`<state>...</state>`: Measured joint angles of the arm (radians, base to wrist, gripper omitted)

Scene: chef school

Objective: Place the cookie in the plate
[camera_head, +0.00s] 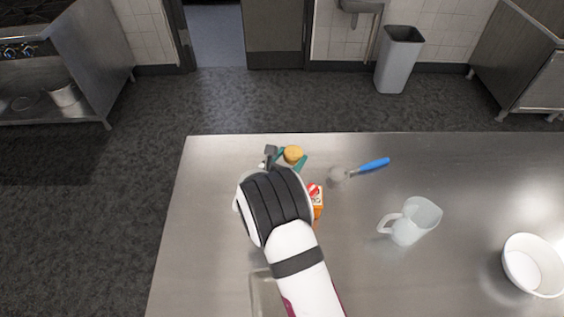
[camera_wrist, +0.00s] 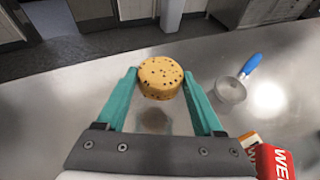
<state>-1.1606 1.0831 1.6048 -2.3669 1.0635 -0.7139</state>
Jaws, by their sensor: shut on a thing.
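The cookie (camera_head: 293,154) is a round, thick, golden disc. In the wrist view the cookie (camera_wrist: 160,78) has dark chips and sits between the tips of the two teal fingers. My gripper (camera_wrist: 160,84) is shut on it and holds it above the steel table, with a dark shadow or reflection below it. In the head view my gripper (camera_head: 291,159) is near the table's far edge, mostly hidden behind my arm. I cannot make out a plate for sure in either view; my arm covers part of the table.
A red and orange carton (camera_head: 317,201) stands close to the right of my arm. A small blue-handled strainer (camera_head: 371,165), a clear jug (camera_head: 412,221) and a white bowl (camera_head: 532,266) lie further right. A clear container (camera_head: 263,291) is partly under my arm. The table's left strip is bare.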

